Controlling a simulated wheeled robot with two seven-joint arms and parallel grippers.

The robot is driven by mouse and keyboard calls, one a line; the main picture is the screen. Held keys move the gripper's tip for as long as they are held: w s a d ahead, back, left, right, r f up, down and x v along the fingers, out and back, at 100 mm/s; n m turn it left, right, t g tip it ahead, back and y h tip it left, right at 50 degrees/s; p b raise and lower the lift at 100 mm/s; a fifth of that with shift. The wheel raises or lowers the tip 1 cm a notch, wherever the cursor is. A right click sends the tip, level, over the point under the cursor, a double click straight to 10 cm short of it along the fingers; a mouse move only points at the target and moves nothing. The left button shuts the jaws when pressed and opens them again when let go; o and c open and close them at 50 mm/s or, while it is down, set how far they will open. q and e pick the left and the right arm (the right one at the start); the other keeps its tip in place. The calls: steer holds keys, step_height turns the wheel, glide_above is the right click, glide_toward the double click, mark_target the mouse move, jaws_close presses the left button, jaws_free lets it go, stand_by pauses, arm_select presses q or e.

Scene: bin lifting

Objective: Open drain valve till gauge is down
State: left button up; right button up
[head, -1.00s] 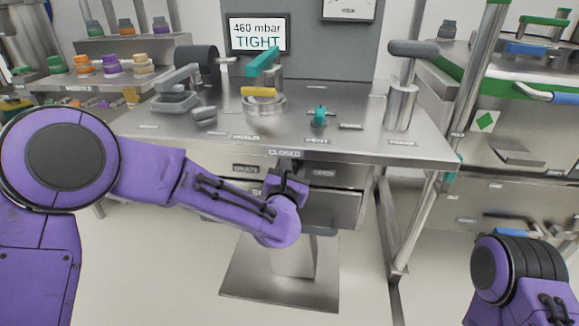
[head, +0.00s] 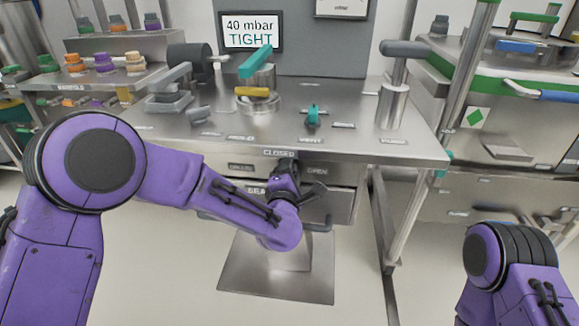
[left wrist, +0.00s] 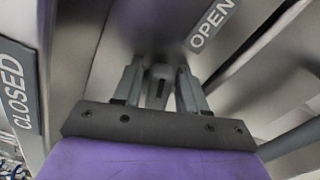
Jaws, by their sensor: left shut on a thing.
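The drain valve sits on the front of the steel bench, below the CLOSED label (head: 279,153) and near the OPEN label (head: 317,171). My left gripper (head: 286,176) is at the valve, and the arm hides most of it in the head view. In the left wrist view the gripper's fingers (left wrist: 160,88) are closed on the small grey valve handle (left wrist: 161,73). The OPEN label (left wrist: 211,22) is at upper right and the CLOSED label (left wrist: 14,92) at left there. The gauge display (head: 250,32) reads 40 mbar, TIGHT. My right gripper is out of frame.
The bench top (head: 355,147) carries a teal lever (head: 256,61), a yellow handle (head: 256,92), a small teal valve (head: 313,115) and a grey-handled post (head: 393,100). A steel frame leg (head: 407,225) stands to the right.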

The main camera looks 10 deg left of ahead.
arm_select(q)
steer(key=shift+f+m+p, duration=0.2)
steer(key=shift+m+p, duration=0.05)
steer(key=shift+m, duration=0.8)
steer(key=shift+f+m+p, duration=0.15)
steer(key=shift+m+p, duration=0.05)
steer(key=shift+m, duration=0.85)
steer(key=o, duration=0.8)
steer(key=shift+c, duration=0.2)
steer(key=s, duration=1)
steer(key=shift+s, duration=0.3)
